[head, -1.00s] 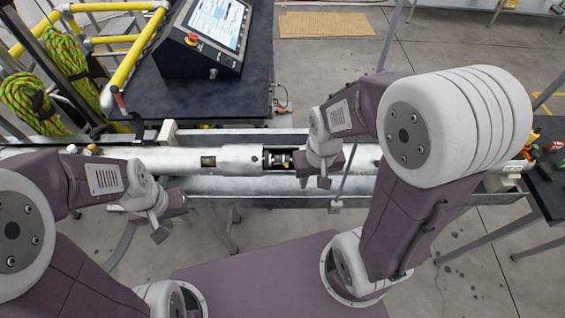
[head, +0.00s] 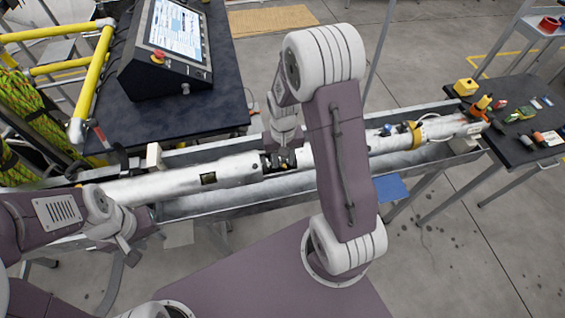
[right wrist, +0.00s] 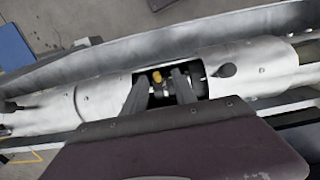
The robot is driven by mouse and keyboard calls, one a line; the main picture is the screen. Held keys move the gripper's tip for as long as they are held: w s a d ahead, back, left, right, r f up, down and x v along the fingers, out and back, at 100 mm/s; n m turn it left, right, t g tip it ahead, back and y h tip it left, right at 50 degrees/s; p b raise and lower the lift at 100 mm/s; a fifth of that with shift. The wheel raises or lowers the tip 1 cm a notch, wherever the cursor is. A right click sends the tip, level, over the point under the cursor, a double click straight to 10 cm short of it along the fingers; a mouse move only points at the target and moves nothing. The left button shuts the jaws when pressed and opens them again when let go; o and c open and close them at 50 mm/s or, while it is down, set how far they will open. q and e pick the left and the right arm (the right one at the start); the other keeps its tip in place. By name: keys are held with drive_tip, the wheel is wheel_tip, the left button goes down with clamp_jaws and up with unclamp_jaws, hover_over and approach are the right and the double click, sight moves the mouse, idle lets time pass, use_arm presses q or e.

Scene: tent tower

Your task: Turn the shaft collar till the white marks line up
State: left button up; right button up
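A long silvery tube (head: 235,171) runs slantwise across the head view. A cut-out in it holds dark parts and a small yellow fitting (right wrist: 157,76), seen in the right wrist view. The shaft collar is not clearly distinguishable there, and I cannot make out white marks. My right gripper (right wrist: 160,84) is at the cut-out, its two dark fingers apart, one on each side of the yellow fitting; contact is unclear. In the head view its fingertips (head: 281,158) are partly hidden. My left gripper (head: 143,246) is open and empty, in front of the tube's left part.
The tube lies over a grey metal trough (head: 225,203). A dark table (head: 190,120) with a control console (head: 170,48) stands behind it. A tool table (head: 510,150) stands at the right. Yellow rails (head: 92,85) are at the left.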

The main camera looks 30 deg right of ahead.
drive_tip(key=shift+s+d+f, duration=0.15)
drive_tip(key=shift+d+f, duration=0.05)
drive_tip(key=shift+f, duration=0.9)
drive_tip(key=shift+s+d+f, duration=0.15)
drive_tip(key=shift+d+f, duration=0.1)
drive_tip(key=shift+a, duration=0.2)
drive_tip(key=shift+c, duration=1.2)
drive_tip(key=shift+a, duration=0.1)
clamp_jaws()
use_arm(q)
drive_tip(key=shift+s+d+r, duration=0.25)
drive_tip(key=shift+d, duration=0.1)
drive_tip(key=shift+a+r, duration=0.1)
use_arm(e)
drive_tip(key=shift+r, duration=0.15)
